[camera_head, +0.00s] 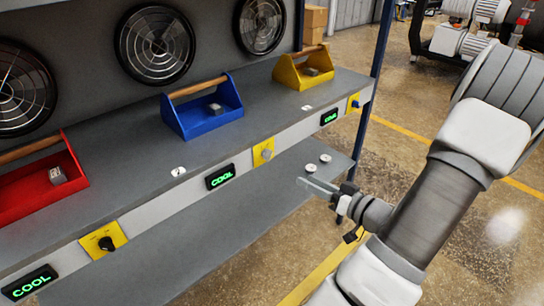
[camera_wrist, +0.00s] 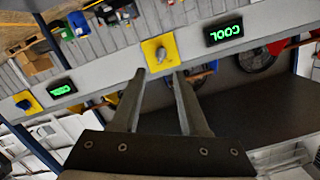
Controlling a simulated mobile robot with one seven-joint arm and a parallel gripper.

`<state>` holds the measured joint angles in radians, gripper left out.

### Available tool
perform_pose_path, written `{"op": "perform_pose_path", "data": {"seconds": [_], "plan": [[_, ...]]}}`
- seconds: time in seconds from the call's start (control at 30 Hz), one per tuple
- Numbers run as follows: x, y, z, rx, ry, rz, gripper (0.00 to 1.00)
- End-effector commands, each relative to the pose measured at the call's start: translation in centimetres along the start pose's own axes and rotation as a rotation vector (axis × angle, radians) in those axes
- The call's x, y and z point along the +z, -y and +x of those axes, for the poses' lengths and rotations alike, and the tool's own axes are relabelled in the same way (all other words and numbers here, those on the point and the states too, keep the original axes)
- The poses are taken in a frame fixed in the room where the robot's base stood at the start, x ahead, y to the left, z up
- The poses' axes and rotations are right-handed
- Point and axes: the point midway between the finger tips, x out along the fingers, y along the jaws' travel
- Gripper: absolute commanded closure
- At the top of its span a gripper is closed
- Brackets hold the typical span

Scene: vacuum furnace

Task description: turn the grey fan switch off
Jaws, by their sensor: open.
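The grey fan switch (camera_head: 264,155) is a small knob on a yellow plate, in the middle of the shelf's front edge. In the wrist view the grey switch (camera_wrist: 161,54) shows just beyond and between my fingertips. My gripper (camera_head: 308,186) is open and empty, to the right of the switch and in front of the shelf edge. In the wrist view my gripper (camera_wrist: 160,74) has its two fingers apart and pointing at the yellow plate. I see a gap between fingers and knob; its depth is hard to tell.
A black switch (camera_head: 106,243) and a blue switch (camera_head: 355,104) sit on other yellow plates. A green "COOL" display (camera_head: 220,176) is left of the grey switch. Red (camera_head: 68,178), blue (camera_head: 205,112) and yellow (camera_head: 304,72) toolboxes stand on the shelf. A lower shelf (camera_head: 230,215) juts out below.

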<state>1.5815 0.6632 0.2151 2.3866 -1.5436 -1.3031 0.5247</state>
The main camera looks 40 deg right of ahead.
Motion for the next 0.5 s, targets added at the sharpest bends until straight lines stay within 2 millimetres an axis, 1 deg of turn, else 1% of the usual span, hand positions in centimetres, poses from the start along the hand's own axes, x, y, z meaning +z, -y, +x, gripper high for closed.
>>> {"op": "perform_pose_path", "data": {"seconds": [0.03, 0.1, 0.23, 0.37, 0.47, 0.5], "plan": [[0.5, -0.2, -1.2, -0.005, -0.041, 0.037, 0.56], [0.7, -0.1, -2.2, -0.019, -0.082, 0.069, 0.56], [0.7, 0.1, -3.2, -0.034, -0.126, 0.098, 0.56], [0.6, 0.2, -2.6, -0.040, -0.133, 0.102, 0.56], [0.5, 0.3, -1.1, -0.042, -0.131, 0.100, 0.56], [0.4, 0.4, -0.3, -0.042, -0.131, 0.101, 0.56]]}}
